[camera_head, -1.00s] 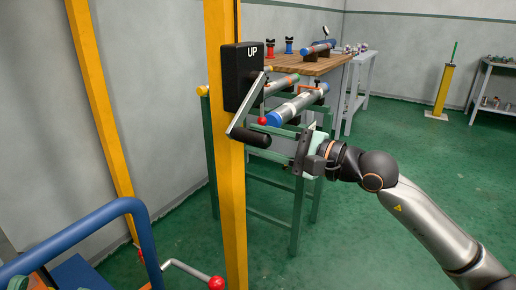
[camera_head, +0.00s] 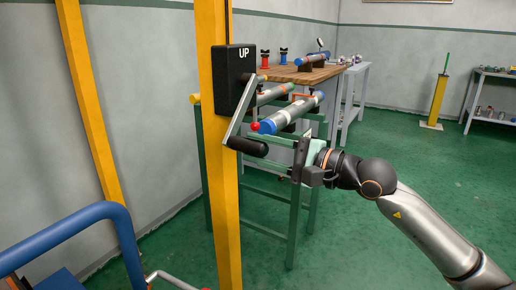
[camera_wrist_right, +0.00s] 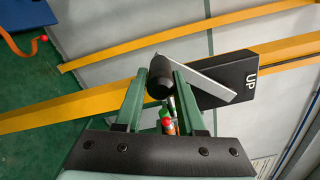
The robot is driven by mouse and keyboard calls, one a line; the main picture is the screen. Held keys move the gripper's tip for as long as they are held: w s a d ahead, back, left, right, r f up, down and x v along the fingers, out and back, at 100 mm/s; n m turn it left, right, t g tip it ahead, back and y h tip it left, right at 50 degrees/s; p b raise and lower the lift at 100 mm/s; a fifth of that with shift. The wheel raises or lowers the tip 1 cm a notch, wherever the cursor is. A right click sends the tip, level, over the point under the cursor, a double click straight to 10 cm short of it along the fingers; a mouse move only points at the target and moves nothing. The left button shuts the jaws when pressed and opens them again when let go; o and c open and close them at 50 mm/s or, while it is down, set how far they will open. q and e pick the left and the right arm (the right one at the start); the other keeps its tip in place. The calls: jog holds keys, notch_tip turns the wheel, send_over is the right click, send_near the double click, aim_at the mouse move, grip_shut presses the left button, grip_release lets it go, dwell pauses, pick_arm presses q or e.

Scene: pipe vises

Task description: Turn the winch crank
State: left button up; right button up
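The winch crank has a flat grey lever arm (camera_head: 241,113) and a black cylindrical handle (camera_head: 247,147). It hangs down and to the left from a black box marked "UP" (camera_head: 232,80) on a yellow post (camera_head: 220,200). My right gripper (camera_head: 274,150) is just right of the handle's free end, its green fingers pointing toward it. In the right wrist view the fingers (camera_wrist_right: 160,74) are apart, and the handle (camera_wrist_right: 160,82) lies between or just beyond their tips. I cannot tell whether they touch it. My left gripper is not in view.
A green rack (camera_head: 292,220) with grey pipes (camera_head: 290,112) stands close behind the crank and my right gripper. A wooden-topped table (camera_head: 305,75) is farther back. A blue rail (camera_head: 70,235) is at lower left.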

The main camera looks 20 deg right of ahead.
jog(key=o, duration=0.3)
jog(key=shift+w+d+f, duration=0.1)
jog(key=shift+d+f, duration=0.1)
jog(key=shift+f, duration=0.3)
jog(key=shift+o, duration=0.8)
jog(key=shift+r, duration=0.2)
jog(key=b+v, duration=0.4)
jog(key=v, duration=0.8)
jog(key=shift+s, duration=0.2)
jog(key=shift+d, duration=0.15)
